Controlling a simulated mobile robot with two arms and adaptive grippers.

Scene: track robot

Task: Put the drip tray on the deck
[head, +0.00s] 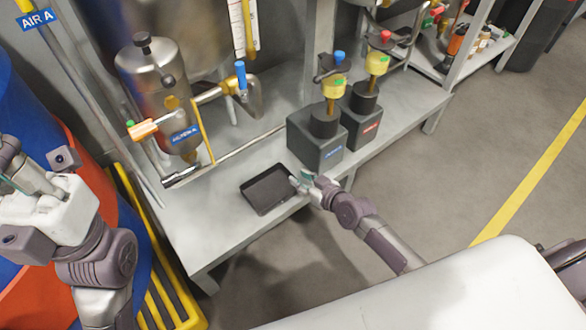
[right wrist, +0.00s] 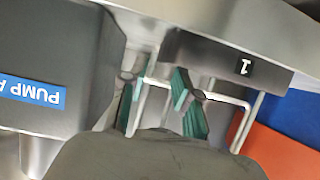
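The black drip tray (head: 268,189) lies on the grey deck (head: 220,235), close to its front edge and turned slightly. Its dark side with a "1" label (right wrist: 215,55) shows in the right wrist view. My right gripper (head: 305,182) is at the tray's right end. Its two teal-padded fingers (right wrist: 162,105) stand apart, with thin metal bars beside and between them. I see nothing clamped, and I cannot tell whether the fingers touch the tray. My left gripper (head: 25,175) is at the left edge of the head view, away from the tray; its fingertips are unclear.
Two dark pump blocks (head: 315,140) (head: 361,125) stand on the deck right of the tray. A steel vessel (head: 155,80) with valves and a pipe stands behind it. Blue and red drums (head: 105,195) and a yellow frame (head: 160,290) are at left. Floor at right is clear.

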